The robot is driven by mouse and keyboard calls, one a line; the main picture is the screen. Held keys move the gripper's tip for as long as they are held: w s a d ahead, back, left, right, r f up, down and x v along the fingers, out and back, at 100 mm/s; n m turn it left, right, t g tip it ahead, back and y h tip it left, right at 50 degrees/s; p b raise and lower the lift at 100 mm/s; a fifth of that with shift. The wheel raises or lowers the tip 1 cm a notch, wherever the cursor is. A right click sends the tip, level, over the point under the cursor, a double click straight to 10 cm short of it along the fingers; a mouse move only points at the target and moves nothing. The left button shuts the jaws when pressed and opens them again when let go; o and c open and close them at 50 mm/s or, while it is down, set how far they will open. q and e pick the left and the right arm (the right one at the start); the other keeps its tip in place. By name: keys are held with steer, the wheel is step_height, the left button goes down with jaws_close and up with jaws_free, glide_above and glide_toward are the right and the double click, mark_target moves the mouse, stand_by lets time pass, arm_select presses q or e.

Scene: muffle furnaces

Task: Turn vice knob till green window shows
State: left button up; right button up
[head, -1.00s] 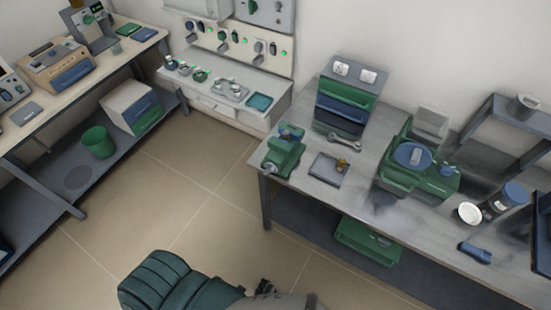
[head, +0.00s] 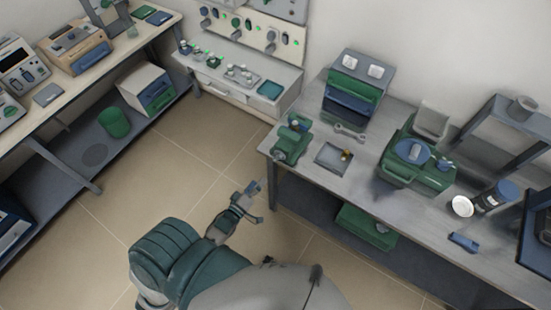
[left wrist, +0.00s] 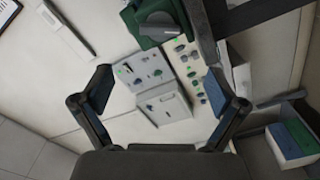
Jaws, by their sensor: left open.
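The green vice (head: 292,138) stands on the near left corner of the grey workbench (head: 375,205). Its knob and any green window are too small to make out in the head view. My left gripper (head: 252,190) is below and left of the vice, in front of the bench edge and apart from it. In the left wrist view the left gripper (left wrist: 160,88) is open, with nothing between its fingers. A green body with a dark round part, probably the vice (left wrist: 150,25), shows at the top of that view. My right gripper is not in view.
A wrench (head: 350,133) and a grey tray (head: 332,158) lie right of the vice. A green bin (head: 115,122) sits on the left bench's lower shelf. The floor between the benches is clear.

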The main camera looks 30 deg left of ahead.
mark_target(276, 159)
arm_select(q)
steer(key=w, duration=0.8)
steer(key=w+d, duration=0.1)
steer(key=w, duration=0.3)
steer(key=shift+w, duration=0.2)
steer(key=c, duration=1.1)
